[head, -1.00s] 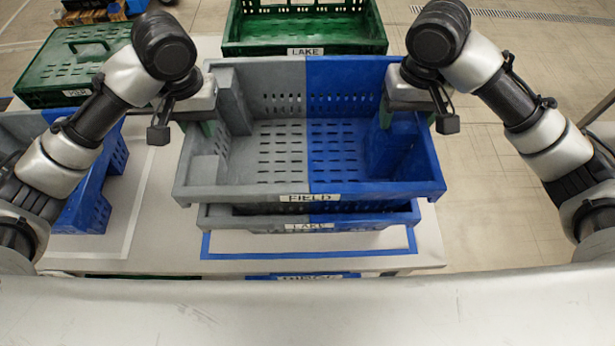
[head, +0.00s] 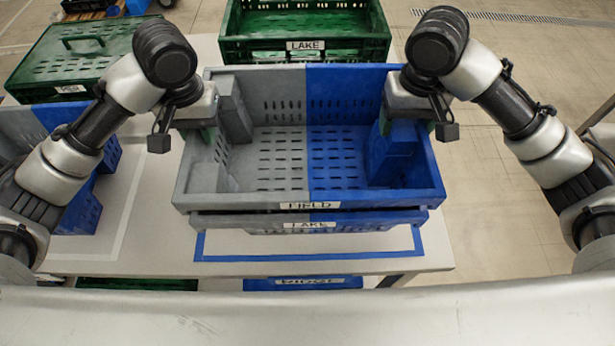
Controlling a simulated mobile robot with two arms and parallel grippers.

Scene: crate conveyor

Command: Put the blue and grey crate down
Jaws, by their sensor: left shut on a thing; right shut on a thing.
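The blue and grey crate (head: 370,197) is labelled FIELD. Its left half is grey and its right half is blue. It is level, directly above a second blue and grey crate (head: 265,225) labelled LAKE. Only the front strip of the LAKE crate shows; whether the two touch, I cannot tell. My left gripper (head: 207,122) is shut on the FIELD crate's grey left end. My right gripper (head: 406,118) is shut on its blue right end. The fingertips are partly hidden by the wrists.
Blue tape (head: 320,256) marks the table (head: 150,215) in front of the crates. A green LAKE crate (head: 375,45) stands behind. A lidded green crate (head: 60,65) and another grey and blue crate (head: 80,215) are at left. Floor is clear at right.

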